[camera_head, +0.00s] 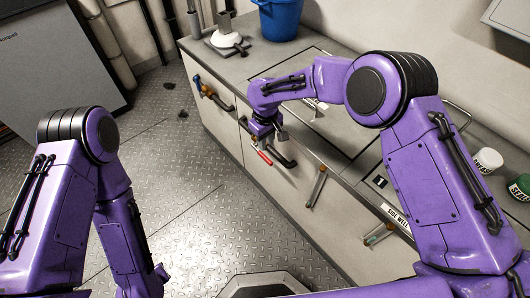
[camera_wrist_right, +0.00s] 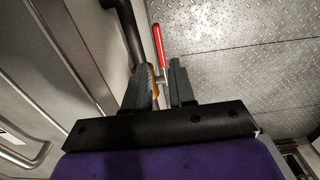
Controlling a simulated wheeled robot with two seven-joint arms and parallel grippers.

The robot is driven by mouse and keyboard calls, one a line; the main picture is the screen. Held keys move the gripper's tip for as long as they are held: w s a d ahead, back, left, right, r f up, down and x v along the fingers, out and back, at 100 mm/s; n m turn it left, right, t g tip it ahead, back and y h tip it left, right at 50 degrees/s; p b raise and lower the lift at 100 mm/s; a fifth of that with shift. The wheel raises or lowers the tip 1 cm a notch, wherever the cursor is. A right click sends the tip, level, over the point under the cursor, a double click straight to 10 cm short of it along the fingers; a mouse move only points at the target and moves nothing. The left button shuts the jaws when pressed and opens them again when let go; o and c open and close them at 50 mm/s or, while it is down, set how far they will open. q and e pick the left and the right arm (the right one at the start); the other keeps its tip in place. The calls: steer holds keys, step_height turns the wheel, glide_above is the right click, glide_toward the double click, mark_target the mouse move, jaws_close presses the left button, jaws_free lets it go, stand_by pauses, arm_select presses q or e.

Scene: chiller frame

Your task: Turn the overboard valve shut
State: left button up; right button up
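A valve with a red lever (camera_head: 264,157) is on the front of the counter, beside a black pipe (camera_head: 284,160). My right gripper (camera_head: 266,135) is right at this valve. In the right wrist view, its two dark fingers (camera_wrist_right: 164,84) are apart. The red lever (camera_wrist_right: 158,45) points away beyond the fingertips, and its metal stem lies in line with the gap. A brass part (camera_wrist_right: 151,82) shows partly behind the left finger. I cannot tell whether the fingers touch the valve. No readable label names it as the overboard valve. My left arm is low at the left; its gripper is out of view.
A valve with a blue handle (camera_head: 197,82) is further left on the counter front. A bar handle (camera_head: 316,187) and another valve (camera_head: 378,235) below a "SIDE WELL" label (camera_head: 397,217) are to the right. A blue bucket (camera_head: 280,18) stands on the counter. The plate floor (camera_head: 190,190) is open.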

mark_target(266, 158)
step_height(266, 158, down, 8)
steer(key=shift+d+f, duration=0.15)
steer(key=shift+f, duration=0.1)
jaws_close()
